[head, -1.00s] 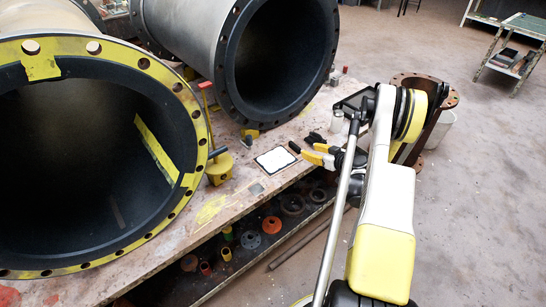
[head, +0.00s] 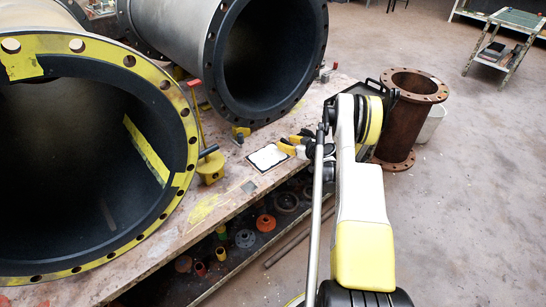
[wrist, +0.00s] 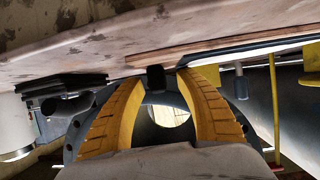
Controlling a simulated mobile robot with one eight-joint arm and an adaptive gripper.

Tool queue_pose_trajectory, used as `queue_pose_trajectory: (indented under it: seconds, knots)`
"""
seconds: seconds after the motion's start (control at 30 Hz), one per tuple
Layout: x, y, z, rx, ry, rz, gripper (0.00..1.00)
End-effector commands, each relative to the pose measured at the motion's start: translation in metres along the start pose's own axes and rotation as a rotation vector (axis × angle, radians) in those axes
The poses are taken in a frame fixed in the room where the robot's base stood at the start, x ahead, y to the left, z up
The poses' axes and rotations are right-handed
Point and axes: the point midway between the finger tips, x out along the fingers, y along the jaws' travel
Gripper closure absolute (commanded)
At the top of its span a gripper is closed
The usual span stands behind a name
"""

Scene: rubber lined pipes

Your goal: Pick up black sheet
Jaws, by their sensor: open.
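A flat sheet (head: 267,158), white on top with a thin black border, lies on the workbench near its front edge in the head view. No wholly black sheet shows clearly. My gripper (head: 294,145) has yellow fingers and is at the sheet's right side, low over the bench; part of it is hidden behind my arm. In the wrist view my gripper (wrist: 160,75) is open, its two yellow fingers spread apart. A small black block shows between the fingertips, close to the bench surface; I cannot tell whether it touches them or belongs to the sheet.
A large yellow-flanged pipe (head: 185,120) and a grey pipe (head: 318,50) lie on the workbench (head: 205,215). A yellow clamp-like tool (head: 210,168) stands left of the sheet. A rusty flanged pipe (head: 400,130) stands on the floor at right. Open floor lies further right.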

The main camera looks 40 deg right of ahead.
Motion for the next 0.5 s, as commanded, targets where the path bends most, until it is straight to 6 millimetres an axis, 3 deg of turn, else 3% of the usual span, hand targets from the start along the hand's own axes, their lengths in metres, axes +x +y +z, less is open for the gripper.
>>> queue_pose_trajectory:
  seconds: [0.07,0.2,0.5]
  knots:
    - [-0.0005,0.0,-0.0007,0.0,0.0,0.0,0.6]
    - [-0.0006,0.0,-0.0007,0.0,0.0,0.0,1.0]
    - [-0.0006,0.0,-0.001,0.001,0.001,0.0,1.0]
